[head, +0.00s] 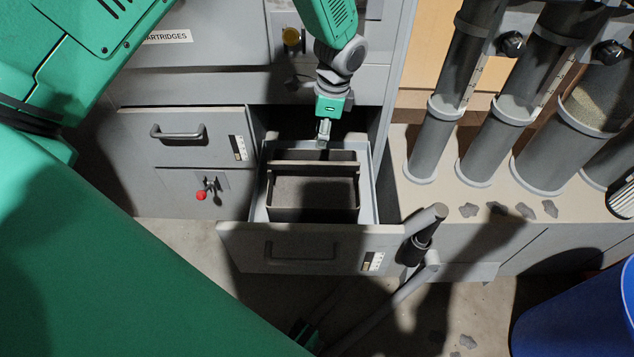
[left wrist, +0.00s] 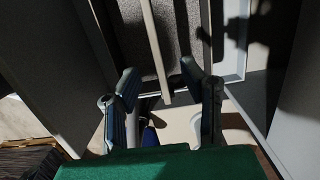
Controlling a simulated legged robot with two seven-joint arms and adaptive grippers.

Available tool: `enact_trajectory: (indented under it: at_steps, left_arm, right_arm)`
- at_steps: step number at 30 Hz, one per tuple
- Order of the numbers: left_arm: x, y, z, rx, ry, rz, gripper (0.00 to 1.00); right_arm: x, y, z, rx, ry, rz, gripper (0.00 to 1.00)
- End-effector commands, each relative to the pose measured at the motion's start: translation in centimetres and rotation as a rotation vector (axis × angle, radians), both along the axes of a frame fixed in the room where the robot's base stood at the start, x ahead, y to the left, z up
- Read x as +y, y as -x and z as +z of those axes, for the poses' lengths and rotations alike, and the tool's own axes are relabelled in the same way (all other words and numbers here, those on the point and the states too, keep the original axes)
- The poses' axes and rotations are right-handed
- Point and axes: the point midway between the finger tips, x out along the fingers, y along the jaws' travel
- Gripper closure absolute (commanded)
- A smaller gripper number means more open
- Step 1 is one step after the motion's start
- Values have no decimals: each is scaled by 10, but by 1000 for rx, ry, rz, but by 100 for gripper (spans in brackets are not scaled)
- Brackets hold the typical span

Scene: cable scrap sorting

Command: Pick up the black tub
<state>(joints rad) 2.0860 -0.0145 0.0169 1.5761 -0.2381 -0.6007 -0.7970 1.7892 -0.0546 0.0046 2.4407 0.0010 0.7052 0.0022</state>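A dark open tub (head: 313,215) sits inside the pulled-out grey drawer (head: 308,247) in the head view. A light bar (head: 313,167) runs across the tub near its back. My left gripper (head: 323,142) points down over the back part of the drawer, above and behind this bar. In the left wrist view the two fingers of my left gripper (left wrist: 160,82) are spread apart. The bar (left wrist: 155,50) shows between them, with the tub's grey interior (left wrist: 133,30) beside it. I cannot tell whether a finger touches it. My right gripper is not in view.
Closed drawers (head: 195,150) with a handle and a red knob (head: 201,195) stand left of the open drawer. Several upright grey tubes (head: 430,145) stand on a ledge (head: 450,205) to the right. A blue bin (head: 580,315) is at the lower right.

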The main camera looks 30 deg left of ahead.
Motion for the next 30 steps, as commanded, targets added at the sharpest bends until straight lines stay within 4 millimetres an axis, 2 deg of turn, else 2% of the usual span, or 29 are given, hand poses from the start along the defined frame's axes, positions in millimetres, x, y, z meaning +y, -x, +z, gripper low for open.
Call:
enact_trajectory:
  at_steps: [1, 3, 8, 17, 25, 30]
  left_arm:
    - [2, 2, -14, 4, 0, 0, 64]
    - [3, 3, -29, 4, 0, 0, 64]
    - [6, 4, -56, 2, 0, 1, 64]
    - [8, 8, -74, 1, 0, 0, 64]
    - [12, 15, -113, 3, -1, 0, 64]
    - [13, 16, -118, 1, 1, 0, 64]
  right_arm:
    - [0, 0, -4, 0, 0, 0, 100]
    - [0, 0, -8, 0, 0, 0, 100]
    - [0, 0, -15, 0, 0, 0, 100]
    - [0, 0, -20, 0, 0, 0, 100]
    - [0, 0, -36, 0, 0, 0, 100]
    - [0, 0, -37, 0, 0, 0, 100]
